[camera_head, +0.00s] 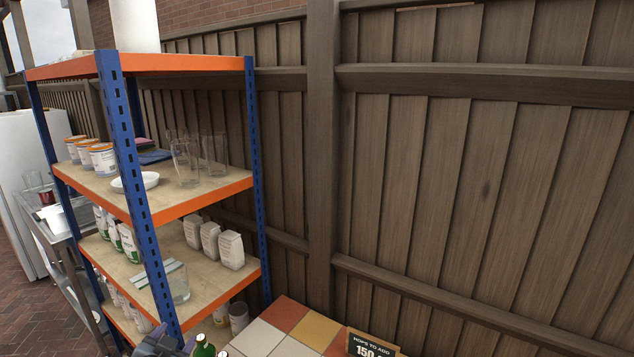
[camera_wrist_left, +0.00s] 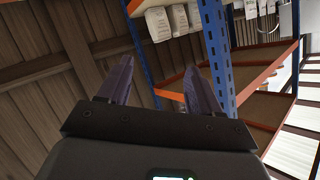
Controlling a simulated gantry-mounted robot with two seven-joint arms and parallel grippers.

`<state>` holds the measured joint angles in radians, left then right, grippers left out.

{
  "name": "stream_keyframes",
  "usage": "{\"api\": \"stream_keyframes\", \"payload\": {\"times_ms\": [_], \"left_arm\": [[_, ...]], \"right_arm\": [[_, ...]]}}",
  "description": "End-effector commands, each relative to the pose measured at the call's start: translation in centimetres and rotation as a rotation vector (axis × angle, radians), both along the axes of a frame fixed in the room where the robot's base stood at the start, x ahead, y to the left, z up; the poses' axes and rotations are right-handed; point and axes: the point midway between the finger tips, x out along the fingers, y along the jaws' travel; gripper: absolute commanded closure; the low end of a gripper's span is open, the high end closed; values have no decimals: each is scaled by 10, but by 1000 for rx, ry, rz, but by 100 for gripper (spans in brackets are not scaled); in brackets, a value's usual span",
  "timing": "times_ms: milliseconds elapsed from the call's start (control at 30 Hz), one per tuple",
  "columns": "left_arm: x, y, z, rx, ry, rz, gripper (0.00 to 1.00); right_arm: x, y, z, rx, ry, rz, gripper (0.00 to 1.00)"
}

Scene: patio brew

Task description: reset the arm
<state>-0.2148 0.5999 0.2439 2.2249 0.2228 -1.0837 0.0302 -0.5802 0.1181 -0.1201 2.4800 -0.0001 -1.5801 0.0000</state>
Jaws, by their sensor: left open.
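My left gripper (camera_head: 157,345) shows only in part at the bottom edge of the head view, in front of the lower part of the shelf rack. In the left wrist view the two dark fingers of this gripper (camera_wrist_left: 158,84) stand wide apart with nothing between them. The wrist view is tilted, with the fence and a blue rack post beyond the fingers. My right gripper is not in view.
A blue and orange shelf rack (camera_head: 112,120) holds glasses (camera_head: 186,162), tins (camera_head: 102,158), a white bowl (camera_head: 136,181) and white containers (camera_head: 231,250). A wooden fence (camera_head: 430,190) closes the back.

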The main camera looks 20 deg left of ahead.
Motion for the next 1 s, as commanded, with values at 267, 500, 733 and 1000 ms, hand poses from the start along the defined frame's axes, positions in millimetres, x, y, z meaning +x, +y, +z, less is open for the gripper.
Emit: {"api": "stream_keyframes", "payload": {"times_ms": [267, 500, 733, 1000], "left_arm": [[-86, -116, -129, -19, 497, -199, 36], [-163, -172, -177, -16, 777, -312, 36], [-203, -210, -195, -100, 881, -349, 36], [-205, -249, -200, -308, 838, -317, 36]], "right_arm": [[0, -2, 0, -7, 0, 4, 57], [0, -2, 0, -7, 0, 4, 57], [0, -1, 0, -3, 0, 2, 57], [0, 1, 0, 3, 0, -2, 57]]}}
